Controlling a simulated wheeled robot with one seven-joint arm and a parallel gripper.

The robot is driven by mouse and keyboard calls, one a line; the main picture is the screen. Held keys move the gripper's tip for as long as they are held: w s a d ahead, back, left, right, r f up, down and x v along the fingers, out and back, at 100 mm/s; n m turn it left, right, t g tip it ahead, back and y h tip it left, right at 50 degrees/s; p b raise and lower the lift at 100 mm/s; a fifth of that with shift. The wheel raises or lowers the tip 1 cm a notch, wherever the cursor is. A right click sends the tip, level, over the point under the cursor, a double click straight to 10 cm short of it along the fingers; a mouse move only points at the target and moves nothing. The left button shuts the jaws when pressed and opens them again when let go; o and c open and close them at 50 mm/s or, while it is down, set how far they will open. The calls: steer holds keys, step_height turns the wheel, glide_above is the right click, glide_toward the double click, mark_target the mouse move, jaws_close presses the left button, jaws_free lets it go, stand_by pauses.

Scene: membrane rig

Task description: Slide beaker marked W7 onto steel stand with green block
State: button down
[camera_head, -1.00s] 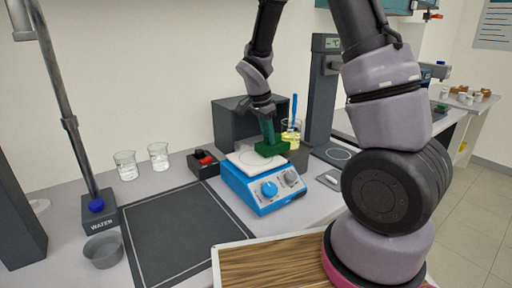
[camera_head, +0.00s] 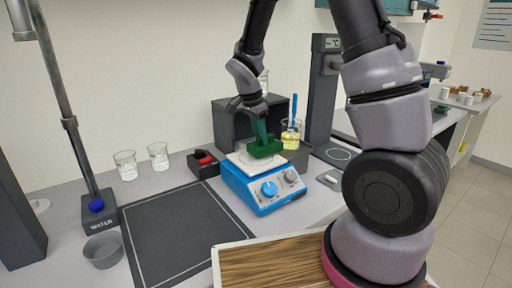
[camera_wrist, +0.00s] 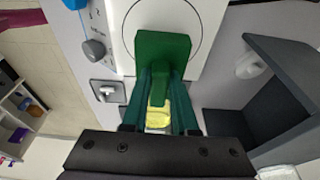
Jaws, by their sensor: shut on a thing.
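My gripper (camera_head: 262,131) is shut on the green block (camera_head: 265,148). In the wrist view the block (camera_wrist: 163,48) has an upright grip between my two green fingers (camera_wrist: 160,98). The block is over or on the white top plate (camera_head: 243,160) of the blue hotplate; I cannot tell whether it touches. A beaker of yellow liquid (camera_head: 290,139) with a blue rod stands just right of and behind the block. It looks to be on a low grey stand (camera_head: 299,157), partly hidden by the hotplate. Part of its yellow shows between my fingers (camera_wrist: 157,118). No W7 mark is legible.
A dark open box (camera_head: 226,123) stands behind the hotplate, with a glass (camera_head: 264,82) above it, partly hidden. A tall dark instrument (camera_head: 322,95) stands right. Two beakers (camera_head: 126,166) and a red-switched box (camera_head: 203,163) are left. The dark mat (camera_head: 185,232) is clear.

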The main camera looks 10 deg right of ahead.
steer(key=w+d+v, duration=0.1)
steer(key=d+v, duration=0.1)
steer(key=v, duration=0.8)
steer(key=shift+r, duration=0.35)
steer(key=shift+s+f, duration=0.1)
